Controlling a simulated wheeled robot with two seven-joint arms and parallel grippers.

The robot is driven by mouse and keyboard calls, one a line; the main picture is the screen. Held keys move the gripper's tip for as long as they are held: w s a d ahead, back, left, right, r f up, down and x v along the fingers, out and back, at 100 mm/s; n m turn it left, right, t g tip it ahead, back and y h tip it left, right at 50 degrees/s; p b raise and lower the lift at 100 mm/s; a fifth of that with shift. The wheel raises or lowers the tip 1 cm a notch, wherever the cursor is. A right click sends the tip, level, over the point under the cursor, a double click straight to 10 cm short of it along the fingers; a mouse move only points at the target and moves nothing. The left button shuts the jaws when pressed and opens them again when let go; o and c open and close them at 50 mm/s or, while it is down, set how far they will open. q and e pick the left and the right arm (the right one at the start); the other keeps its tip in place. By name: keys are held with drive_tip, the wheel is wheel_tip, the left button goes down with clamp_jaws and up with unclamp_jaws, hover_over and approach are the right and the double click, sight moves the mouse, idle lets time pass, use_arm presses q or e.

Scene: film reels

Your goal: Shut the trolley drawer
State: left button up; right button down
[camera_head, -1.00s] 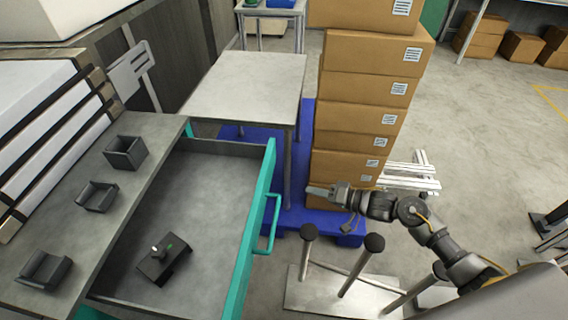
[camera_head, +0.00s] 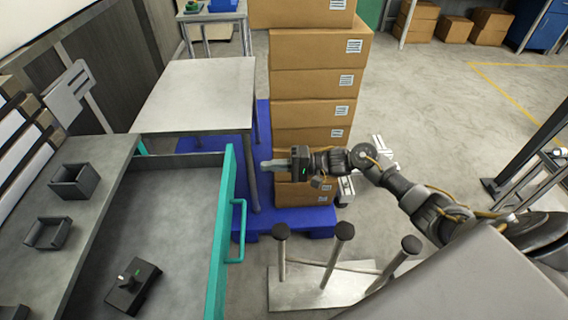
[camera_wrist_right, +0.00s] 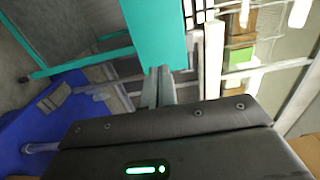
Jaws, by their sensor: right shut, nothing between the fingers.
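The trolley drawer (camera_head: 170,215) stands pulled open, with a grey inside and a teal front panel (camera_head: 221,240). A teal bar handle (camera_head: 239,230) is on the outer face of the front. A small black device (camera_head: 132,287) lies inside the drawer. My right gripper (camera_head: 268,164) is shut and empty, to the right of the drawer front and above the handle in the head view. It looks apart from the drawer there. In the right wrist view its fingers (camera_wrist_right: 158,85) point toward a teal panel (camera_wrist_right: 155,30). My left gripper is not in view.
A stack of cardboard boxes (camera_head: 305,85) stands on a blue pallet (camera_head: 290,222) behind my right gripper. A metal plate with several posts (camera_head: 318,290) stands at the front. A small grey table (camera_head: 198,92) is beyond the drawer. Black holders (camera_head: 75,181) sit on the trolley top.

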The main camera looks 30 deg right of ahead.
sight(234, 167)
drive_tip(key=x, duration=0.6)
drive_tip(key=shift+w+a, duration=0.25)
drive_tip(key=shift+a, duration=0.3)
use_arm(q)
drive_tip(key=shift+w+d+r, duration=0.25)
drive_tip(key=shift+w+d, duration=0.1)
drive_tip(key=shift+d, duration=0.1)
use_arm(e)
drive_tip(key=shift+a, duration=0.15)
